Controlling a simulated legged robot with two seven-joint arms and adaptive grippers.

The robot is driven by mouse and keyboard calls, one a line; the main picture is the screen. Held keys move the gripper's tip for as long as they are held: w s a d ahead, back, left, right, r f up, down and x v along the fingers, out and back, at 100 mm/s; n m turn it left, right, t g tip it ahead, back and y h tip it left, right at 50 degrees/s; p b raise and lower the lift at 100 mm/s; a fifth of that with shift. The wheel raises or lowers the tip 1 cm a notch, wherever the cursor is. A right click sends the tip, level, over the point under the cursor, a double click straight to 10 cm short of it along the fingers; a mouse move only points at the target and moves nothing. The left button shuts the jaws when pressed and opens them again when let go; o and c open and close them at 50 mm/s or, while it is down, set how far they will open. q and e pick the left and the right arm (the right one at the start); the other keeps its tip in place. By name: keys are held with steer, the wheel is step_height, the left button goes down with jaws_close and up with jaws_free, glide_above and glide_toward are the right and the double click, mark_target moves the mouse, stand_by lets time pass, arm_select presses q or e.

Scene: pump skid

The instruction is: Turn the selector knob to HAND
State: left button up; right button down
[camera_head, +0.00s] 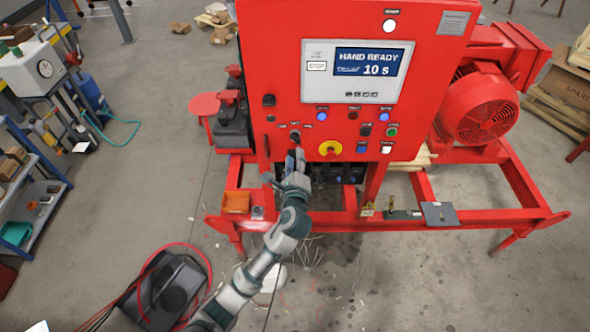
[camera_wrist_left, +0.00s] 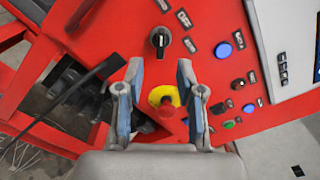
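The selector knob (camera_head: 295,135) is a small black knob low on the left part of the red panel (camera_head: 283,60), with small labels around it that are too small to read. In the left wrist view the black knob (camera_wrist_left: 160,41) shows a pale pointer mark and sits just beyond the fingertips. My left gripper (camera_head: 297,153) is just below the knob in the head view. In the wrist view its two blue-padded fingers (camera_wrist_left: 160,66) are apart, with nothing held between them. The display (camera_head: 368,63) reads "HAND READY" and "10 s". My right gripper is not in view.
A yellow-collared red mushroom button (camera_head: 330,148) is to the right of the knob; it shows between my left fingers in the wrist view (camera_wrist_left: 163,98). Several lamps and buttons fill the panel's right side.

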arm_select(q)
steer(key=s, duration=0.5)
steer(key=shift+s, duration=0.25)
steer(key=shift+f, duration=0.15)
